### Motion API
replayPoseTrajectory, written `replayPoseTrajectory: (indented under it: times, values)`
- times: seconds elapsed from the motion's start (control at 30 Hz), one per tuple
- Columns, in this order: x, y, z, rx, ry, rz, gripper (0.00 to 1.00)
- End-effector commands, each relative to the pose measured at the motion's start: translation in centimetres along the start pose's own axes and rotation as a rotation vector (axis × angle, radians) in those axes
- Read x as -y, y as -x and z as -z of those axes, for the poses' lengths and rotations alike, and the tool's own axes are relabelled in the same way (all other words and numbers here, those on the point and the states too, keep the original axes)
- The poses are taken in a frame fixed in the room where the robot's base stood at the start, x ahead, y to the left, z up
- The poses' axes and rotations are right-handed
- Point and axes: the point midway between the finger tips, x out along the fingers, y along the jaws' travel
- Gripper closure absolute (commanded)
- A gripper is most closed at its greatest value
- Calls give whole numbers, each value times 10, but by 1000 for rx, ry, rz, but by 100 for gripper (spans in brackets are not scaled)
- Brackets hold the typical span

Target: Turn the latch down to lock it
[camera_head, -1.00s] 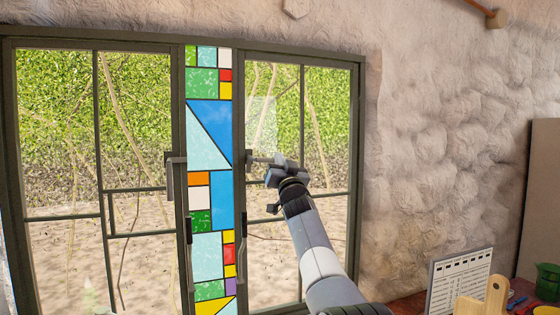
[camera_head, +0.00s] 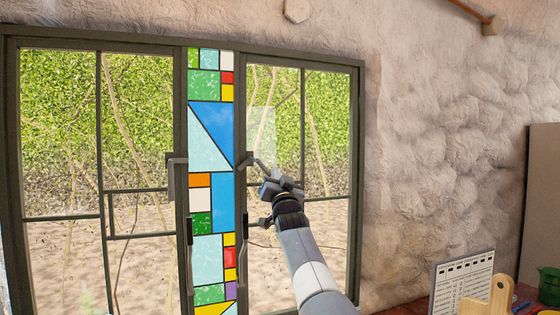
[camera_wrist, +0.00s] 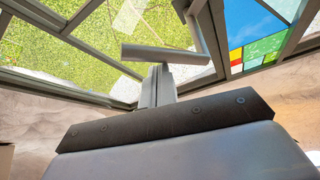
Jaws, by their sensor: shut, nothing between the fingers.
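The grey latch (camera_head: 259,163) is on the left frame of the right window pane. Its lever slants down to the right from its pivot. My gripper (camera_head: 268,178) is shut and empty at the lever's free end. In the wrist view the latch lever (camera_wrist: 165,54) crosses in front of the closed fingertips (camera_wrist: 156,80), which look very close to it or touching. Whether they press on it cannot be told for sure.
A stained-glass strip (camera_head: 210,140) stands between the panes. A calendar-like card (camera_head: 462,283) and a wooden board (camera_head: 488,297) stand at lower right, with a green cup (camera_head: 549,285).

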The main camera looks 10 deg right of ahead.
Motion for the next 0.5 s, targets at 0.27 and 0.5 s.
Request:
replayPoseTrajectory:
  times: [0.27,0.5]
  values:
    - [4,3,-4,0,-59,-32,100]
    - [8,6,-9,2,-162,-94,100]
